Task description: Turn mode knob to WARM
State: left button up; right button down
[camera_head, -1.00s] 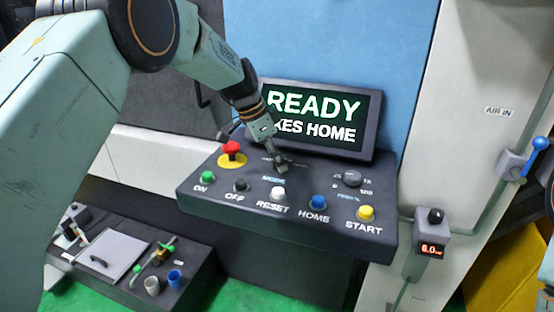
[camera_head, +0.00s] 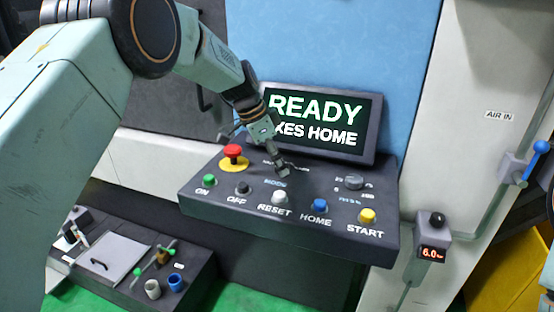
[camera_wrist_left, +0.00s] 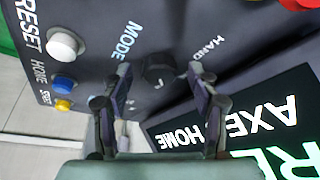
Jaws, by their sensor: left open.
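The black mode knob (camera_wrist_left: 157,68) shows in the left wrist view, between the MODE and HAND labels. My left gripper (camera_wrist_left: 159,74) is open, with one finger on each side of the knob. Whether the fingers touch it I cannot tell. In the head view my left gripper (camera_head: 283,171) points down at the panel just above the MODE label and hides the knob. The knob's pointer is too dark to read, and no WARM label is legible. My right gripper is not in view.
The control panel (camera_head: 300,225) carries a red emergency button (camera_head: 233,152), several coloured buttons and a second knob (camera_head: 354,182) at right. A screen (camera_head: 318,122) reading READY stands close behind my gripper. A tray of small items (camera_head: 110,258) lies lower left.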

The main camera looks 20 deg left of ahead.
pick_arm(q)
jog(key=shift+w+d+f, duration=0.1)
jog(key=v, duration=1.2)
dwell(0.4)
